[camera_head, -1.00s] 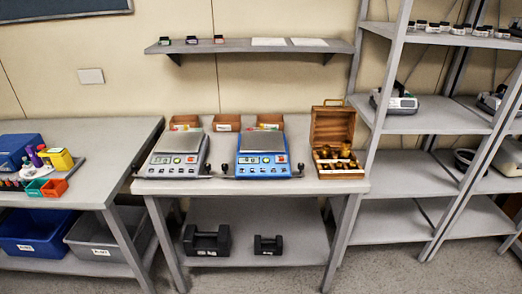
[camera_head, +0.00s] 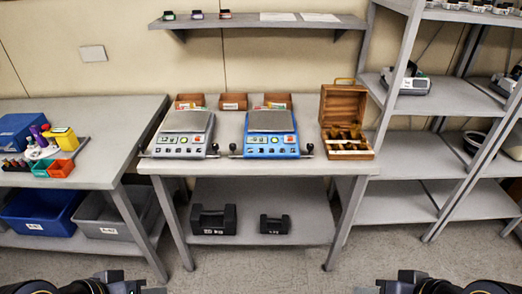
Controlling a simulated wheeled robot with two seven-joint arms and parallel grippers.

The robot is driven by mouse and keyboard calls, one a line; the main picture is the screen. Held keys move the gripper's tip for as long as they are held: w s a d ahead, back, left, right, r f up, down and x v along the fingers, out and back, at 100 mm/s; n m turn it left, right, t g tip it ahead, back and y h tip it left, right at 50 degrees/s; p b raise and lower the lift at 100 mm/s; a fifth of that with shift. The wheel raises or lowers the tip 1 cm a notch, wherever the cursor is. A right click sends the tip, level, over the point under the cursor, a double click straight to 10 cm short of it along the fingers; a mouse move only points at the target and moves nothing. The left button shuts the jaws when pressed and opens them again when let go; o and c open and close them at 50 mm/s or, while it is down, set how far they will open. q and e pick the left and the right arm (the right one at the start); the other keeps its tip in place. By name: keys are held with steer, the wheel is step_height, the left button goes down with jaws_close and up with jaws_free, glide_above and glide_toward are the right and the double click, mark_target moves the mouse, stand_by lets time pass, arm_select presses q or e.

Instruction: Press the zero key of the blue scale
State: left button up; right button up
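The blue scale (camera_head: 270,145) stands on the middle table, with a grey weighing plate on top and a front panel of small keys and a display. The keys are too small to read. A grey scale (camera_head: 181,144) stands just left of it. My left gripper (camera_head: 150,290) shows only partly at the bottom edge, left of centre. My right gripper (camera_head: 370,290) shows only partly at the bottom edge, right of centre. Both are well in front of and below the table, apart from the scale. Their fingers are mostly cut off by the frame.
An open wooden weight box (camera_head: 346,130) stands right of the blue scale. Small brown bins (camera_head: 233,101) line the back. Two black weights (camera_head: 213,219) sit on the lower shelf. A metal rack (camera_head: 420,155) stands at right.

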arm_select(q)
jaws_close()
stand_by(1.5)
